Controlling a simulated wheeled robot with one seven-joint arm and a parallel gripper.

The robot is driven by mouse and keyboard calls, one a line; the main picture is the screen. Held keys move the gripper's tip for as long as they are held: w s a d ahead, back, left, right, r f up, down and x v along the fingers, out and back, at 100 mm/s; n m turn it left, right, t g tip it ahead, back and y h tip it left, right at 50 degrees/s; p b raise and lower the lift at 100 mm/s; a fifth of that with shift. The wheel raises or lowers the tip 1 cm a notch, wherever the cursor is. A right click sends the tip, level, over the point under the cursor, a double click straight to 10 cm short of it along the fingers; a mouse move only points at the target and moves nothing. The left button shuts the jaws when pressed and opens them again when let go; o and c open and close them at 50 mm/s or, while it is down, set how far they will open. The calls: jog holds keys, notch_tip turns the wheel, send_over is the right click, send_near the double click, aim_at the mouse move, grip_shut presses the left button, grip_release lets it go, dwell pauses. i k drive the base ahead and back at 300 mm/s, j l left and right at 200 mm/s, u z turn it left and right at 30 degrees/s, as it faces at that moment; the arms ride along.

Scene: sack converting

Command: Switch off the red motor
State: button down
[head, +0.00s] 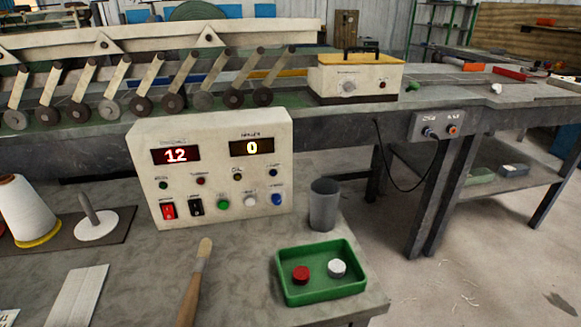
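A cream control box (215,175) stands on the near table, its sloped face toward me. Its left display (176,155) shows a red 12 and its right display (251,148) a yellow 0. At the lower left of the face is a red rocker switch (168,210), with a black rocker switch (196,207) beside it. Green (223,204), white (250,200) and blue (277,199) buttons follow to the right. Small indicator lamps sit above them. The labels are too small to read, and I cannot make out a red motor as such. My gripper is not in view.
A green tray (320,294) holds a red cap (301,275) and a white cap (337,268). A grey cup (323,205) stands right of the box. A wooden-handled brush (195,285) lies in front. A thread cone (27,210) is at left. A conveyor (200,85) runs behind.

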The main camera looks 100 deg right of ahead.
aim_at(168, 209)
jog(key=z, duration=2.65)
